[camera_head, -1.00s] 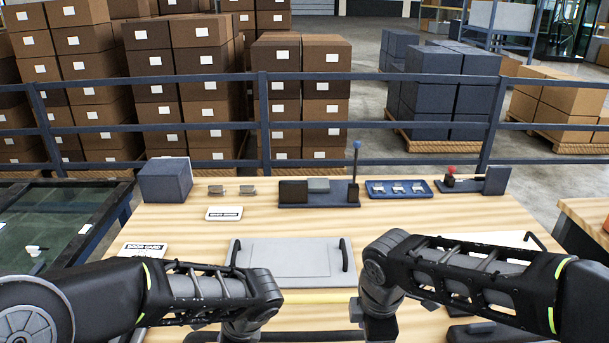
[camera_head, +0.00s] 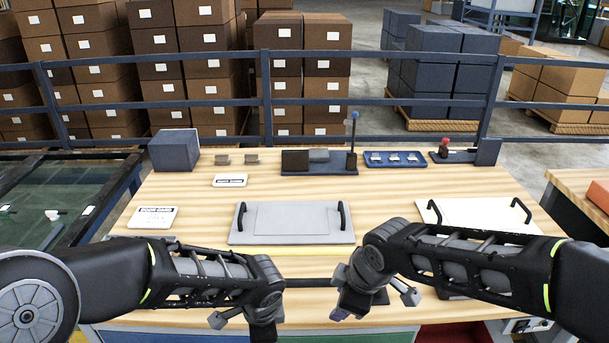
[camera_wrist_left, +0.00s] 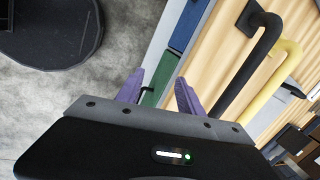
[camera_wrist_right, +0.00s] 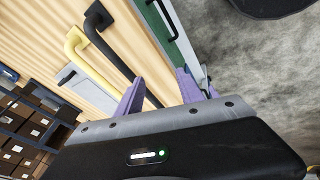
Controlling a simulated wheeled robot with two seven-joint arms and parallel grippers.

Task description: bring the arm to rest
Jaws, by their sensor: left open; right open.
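In the head view both my arms reach in low over the front of the wooden worktable (camera_head: 200,190). My left gripper (camera_wrist_left: 157,90) shows in the left wrist view with its purple fingers apart and nothing between them. It points down past the table's front edge, beside blue and green drawer fronts. My right gripper (camera_wrist_right: 162,86) shows in the right wrist view, also with purple fingers apart and empty, beside a green drawer front. In the head view both grippers are partly hidden by their own wrists at the table's front edge.
A black bar (camera_head: 312,283) and a yellow strip (camera_head: 310,254) run along the table front. A grey panel with black handles (camera_head: 290,237), a white panel (camera_head: 470,212), a dark box (camera_head: 174,151) and a blue tray (camera_head: 396,159) rest on the table. A railing (camera_head: 380,101) stands behind.

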